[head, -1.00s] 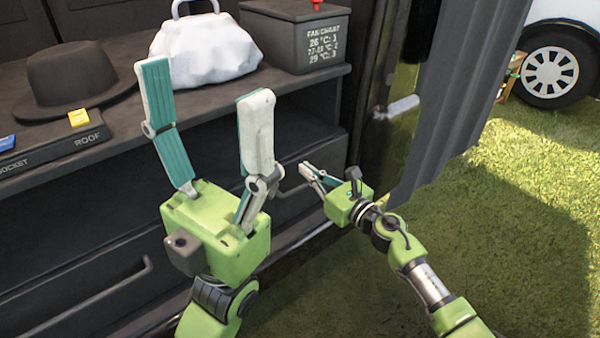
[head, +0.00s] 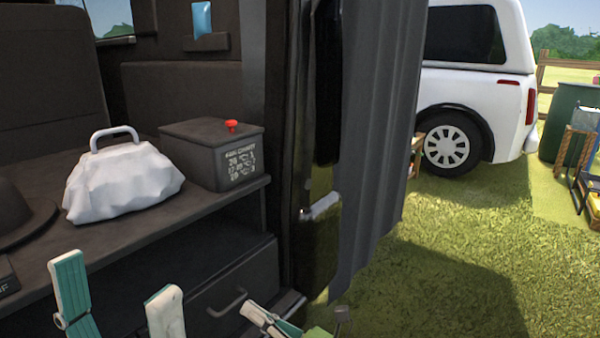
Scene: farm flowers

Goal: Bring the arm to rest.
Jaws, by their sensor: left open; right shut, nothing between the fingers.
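My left gripper (head: 120,305) is at the bottom left of the head view. Its two teal-and-white fingers stand wide apart with nothing between them, in front of the dark shelf unit. My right gripper (head: 272,320) is at the bottom edge, to the right of the left one. Its fingers lie together and hold nothing, just in front of a drawer with a grey handle. Most of both arms is below the picture.
A white bag (head: 122,180) and a dark box with a red knob (head: 212,158) stand on the shelf top (head: 150,235). A dark hat (head: 22,215) is at the left. A grey curtain (head: 378,130) hangs at right. Open grass (head: 470,245) leads to a white vehicle (head: 475,75).

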